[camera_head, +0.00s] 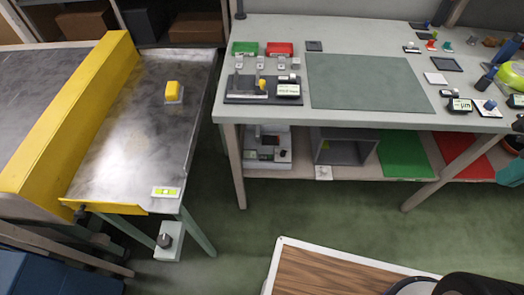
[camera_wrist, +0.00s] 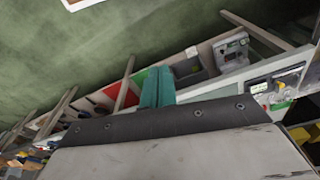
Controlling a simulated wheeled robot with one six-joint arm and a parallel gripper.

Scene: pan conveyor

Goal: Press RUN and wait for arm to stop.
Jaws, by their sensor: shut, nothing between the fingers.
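A metal pan (camera_head: 125,150) with a tall yellow side wall (camera_head: 75,110) stands at the left in the head view. A yellow block on a small grey base (camera_head: 173,90) sits on it. A small display with a yellow-green screen (camera_head: 166,192) is at its front edge. A pale control box with a dark knob (camera_head: 168,241) hangs below. I cannot make out a RUN label on anything. My gripper's teal fingers (camera_wrist: 158,88) are shut and empty in the wrist view, apart from the pan. A teal part, probably my gripper (camera_head: 510,172), shows at the right edge of the head view.
A pale workbench (camera_head: 270,35) holds a grey mat (camera_head: 365,82), green and red bins, instruments and small parts. Its lower shelf holds a device, a grey box and coloured panels. A wood-topped surface (camera_head: 330,272) is in the foreground. Green floor lies between.

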